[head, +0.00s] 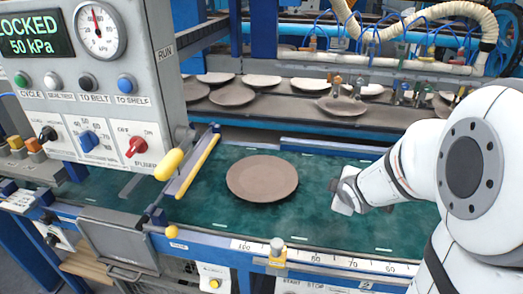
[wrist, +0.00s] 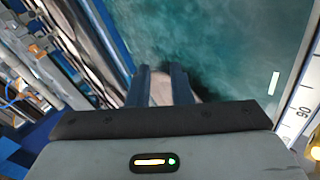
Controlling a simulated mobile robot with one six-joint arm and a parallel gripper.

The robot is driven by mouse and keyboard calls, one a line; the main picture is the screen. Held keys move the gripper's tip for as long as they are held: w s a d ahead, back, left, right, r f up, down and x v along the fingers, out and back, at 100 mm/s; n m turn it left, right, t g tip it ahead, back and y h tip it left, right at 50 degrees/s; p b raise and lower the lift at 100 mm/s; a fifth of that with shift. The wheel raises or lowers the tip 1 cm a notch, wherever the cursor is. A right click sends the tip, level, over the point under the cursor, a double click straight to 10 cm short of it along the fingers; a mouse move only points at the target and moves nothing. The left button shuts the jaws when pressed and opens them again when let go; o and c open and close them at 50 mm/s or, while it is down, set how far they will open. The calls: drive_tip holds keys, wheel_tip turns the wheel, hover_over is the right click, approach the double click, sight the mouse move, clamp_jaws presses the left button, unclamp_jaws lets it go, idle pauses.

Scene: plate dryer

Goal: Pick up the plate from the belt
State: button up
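The plate (head: 262,178) is round, flat and brown. It lies on the green belt (head: 225,215) in the middle of the head view. My gripper (head: 335,186) is to the right of the plate, apart from it and low over the belt. In the wrist view my gripper (wrist: 160,70) shows two dark blue fingers with a gap between them. It is open and holds nothing. A pale brown patch, apparently part of the plate (wrist: 160,90), shows between and beside the fingers; the gripper body hides most of it.
A control panel (head: 100,95) with a gauge and knobs stands at the left. A yellow-edged bar (head: 198,165) crosses the belt left of the plate. Behind, a shelf (head: 275,122) holds several plates under hoses. A ruler rail (head: 330,260) runs along the front. The belt between plate and gripper is clear.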

sight(294, 189)
drive_tip(key=w+f+n+y, duration=0.1)
drive_tip(key=n, duration=0.1)
drive_tip(key=w+a+f+n+t+y, duration=0.1)
drive_tip(key=w+f+n, duration=0.1)
drive_tip(key=w+a+f+n+y, duration=0.1)
drive_tip(key=n, duration=0.1)
drive_tip(key=shift+w+f+t+b, duration=0.15)
drive_tip(key=shift+t+b, duration=0.15)
drive_tip(key=shift+b, duration=0.05)
drive_tip(key=a+f+n+y, duration=0.2)
drive_tip(key=n, duration=0.1)
drive_tip(key=a+n+y, duration=0.1)
drive_tip(key=n+y, duration=0.1)
drive_tip(key=shift+w+a+f+b, duration=0.2)
drive_tip(key=shift+w+f+b, duration=0.1)
drive_tip(key=shift+w+f, duration=0.1)
drive_tip(key=shift+w+a+f+n+y, duration=0.1)
drive_tip(key=shift+a+f+n+y, duration=0.1)
drive_tip(key=shift+a+n+y, duration=0.45)
drive_tip(key=p+x, duration=0.1)
drive_tip(key=x, duration=0.6)
drive_tip(key=shift+w+d, duration=0.15)
drive_tip(key=shift+w, duration=0.1)
drive_tip(key=shift+c, duration=0.6)
clamp_jaws()
drive_tip(key=shift+t, duration=0.3)
